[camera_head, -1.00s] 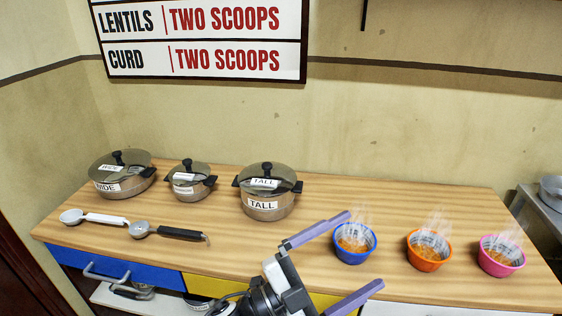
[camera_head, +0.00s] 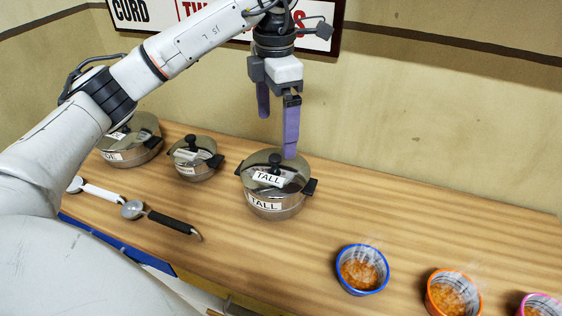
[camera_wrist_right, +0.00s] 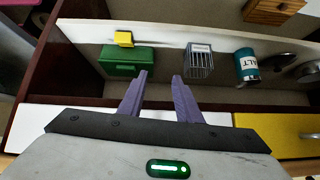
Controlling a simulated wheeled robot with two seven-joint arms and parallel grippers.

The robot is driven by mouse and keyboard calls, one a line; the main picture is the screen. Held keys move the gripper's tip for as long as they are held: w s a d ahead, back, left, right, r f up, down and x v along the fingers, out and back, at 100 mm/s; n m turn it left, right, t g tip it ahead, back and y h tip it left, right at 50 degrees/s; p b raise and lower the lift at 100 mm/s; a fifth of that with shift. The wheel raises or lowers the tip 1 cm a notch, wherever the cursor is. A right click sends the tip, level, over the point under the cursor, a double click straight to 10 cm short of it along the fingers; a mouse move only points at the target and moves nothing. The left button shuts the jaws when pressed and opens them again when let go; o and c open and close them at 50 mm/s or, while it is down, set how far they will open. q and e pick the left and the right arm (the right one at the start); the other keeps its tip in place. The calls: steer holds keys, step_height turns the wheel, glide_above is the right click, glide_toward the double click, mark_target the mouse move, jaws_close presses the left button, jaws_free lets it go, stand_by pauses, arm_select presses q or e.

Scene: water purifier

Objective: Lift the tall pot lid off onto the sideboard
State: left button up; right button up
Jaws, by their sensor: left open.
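The tall pot (camera_head: 268,209), a metal pot labelled TALL, stands on the wooden sideboard (camera_head: 340,215) in the head view. Its lid (camera_head: 294,183), with a TALL label and dark knob (camera_head: 275,160), sits on it. My left gripper (camera_head: 277,133) points down above the back of the lid, open, with its two purple fingers apart. The nearer fingertip overlaps the lid's back edge in the picture; I cannot tell whether it touches. The knob is in front of the fingers, not visibly between them. In the right wrist view my right gripper (camera_wrist_right: 160,77) is open and empty.
A small lidded pot (camera_head: 194,158) and a wide lidded pot (camera_head: 130,143) stand left. Two ladles (camera_head: 165,221) lie in front. Steaming blue (camera_head: 362,270) and orange (camera_head: 452,295) bowls are at the right.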

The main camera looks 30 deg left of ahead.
mark_target(275, 157)
arm_select(q)
steer(key=f, duration=0.3)
steer(key=f+p, duration=0.1)
steer(key=f, duration=0.5)
steer(key=shift+s+f, duration=0.1)
steer(key=shift+s, duration=0.15)
steer(key=shift+c, duration=0.4)
